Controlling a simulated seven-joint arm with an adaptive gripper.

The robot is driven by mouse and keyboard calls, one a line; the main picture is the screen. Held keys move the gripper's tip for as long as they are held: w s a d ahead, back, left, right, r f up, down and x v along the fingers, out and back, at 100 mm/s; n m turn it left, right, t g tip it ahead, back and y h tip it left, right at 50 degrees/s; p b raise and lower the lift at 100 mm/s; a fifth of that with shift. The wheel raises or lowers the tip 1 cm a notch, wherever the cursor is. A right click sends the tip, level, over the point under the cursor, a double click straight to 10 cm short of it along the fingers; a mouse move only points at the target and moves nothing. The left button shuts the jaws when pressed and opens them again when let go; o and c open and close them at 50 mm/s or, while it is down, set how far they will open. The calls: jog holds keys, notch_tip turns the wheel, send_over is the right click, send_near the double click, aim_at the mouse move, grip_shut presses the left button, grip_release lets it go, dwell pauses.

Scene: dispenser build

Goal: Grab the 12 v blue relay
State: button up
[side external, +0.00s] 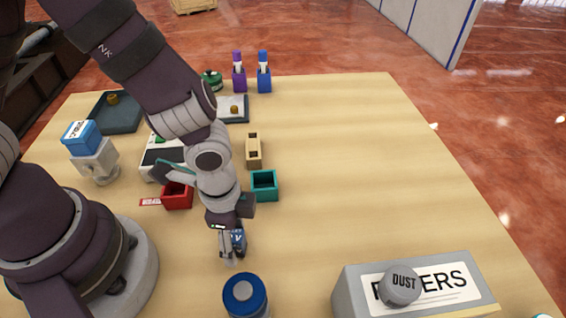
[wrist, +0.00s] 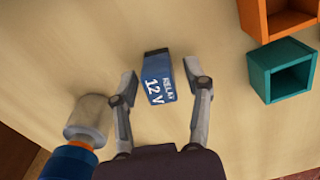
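The blue relay (wrist: 159,78), marked "12 V" and "RELAY", is on the wooden table between the two fingers of my gripper (wrist: 162,88) in the wrist view. The fingers are apart, one on each side of the relay, with a visible gap to it on both sides. In the side external view the relay (side external: 238,240) is partly hidden by my gripper (side external: 232,252), which points down at the table around it.
A teal open box (side external: 264,186) and a red open box (side external: 177,196) stand behind the relay. A blue-lidded jar (side external: 245,295) stands in front of it. A grey box marked "FILTERS" (side external: 350,300) is at the front right.

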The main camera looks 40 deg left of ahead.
grip_shut()
jog(key=shift+r, duration=0.1)
